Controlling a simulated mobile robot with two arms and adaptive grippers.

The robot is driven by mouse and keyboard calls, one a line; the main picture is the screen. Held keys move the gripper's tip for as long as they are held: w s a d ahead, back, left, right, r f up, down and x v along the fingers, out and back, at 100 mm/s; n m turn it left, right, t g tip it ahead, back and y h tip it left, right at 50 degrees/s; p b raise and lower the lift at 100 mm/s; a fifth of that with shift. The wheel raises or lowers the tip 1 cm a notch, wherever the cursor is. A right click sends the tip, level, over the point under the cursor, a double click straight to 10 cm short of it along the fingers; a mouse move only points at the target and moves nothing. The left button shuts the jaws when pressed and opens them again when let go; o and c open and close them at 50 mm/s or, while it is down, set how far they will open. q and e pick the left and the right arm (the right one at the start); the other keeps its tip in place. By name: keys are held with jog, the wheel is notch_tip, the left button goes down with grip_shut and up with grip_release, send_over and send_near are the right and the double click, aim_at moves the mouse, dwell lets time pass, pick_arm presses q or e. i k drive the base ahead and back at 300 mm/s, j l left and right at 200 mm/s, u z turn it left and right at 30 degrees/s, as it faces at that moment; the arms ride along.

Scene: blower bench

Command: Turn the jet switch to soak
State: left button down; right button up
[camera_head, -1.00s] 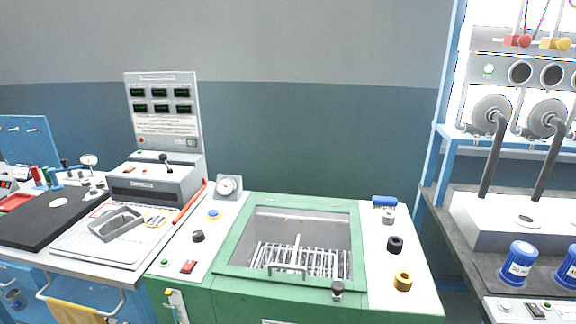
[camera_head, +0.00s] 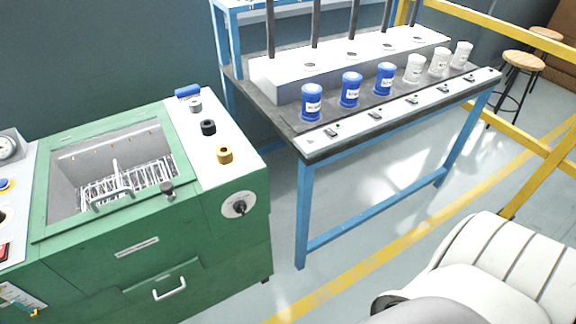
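A green washing machine (camera_head: 205,240) stands at the left of the head view. A round light plate with a black rotary switch (camera_head: 240,205) is on its front face near the right corner.
An open basin (camera_head: 65,185) with a wire rack (camera_head: 130,180) is in the machine's top. A blue-legged bench (camera_head: 303,215) with blue and white jars stands to the right, a floor gap between. Yellow railings (camera_head: 480,25) and stools (camera_head: 525,62) are at far right.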

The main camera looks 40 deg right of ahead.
aim_at(240, 206)
jog(key=z, duration=0.7)
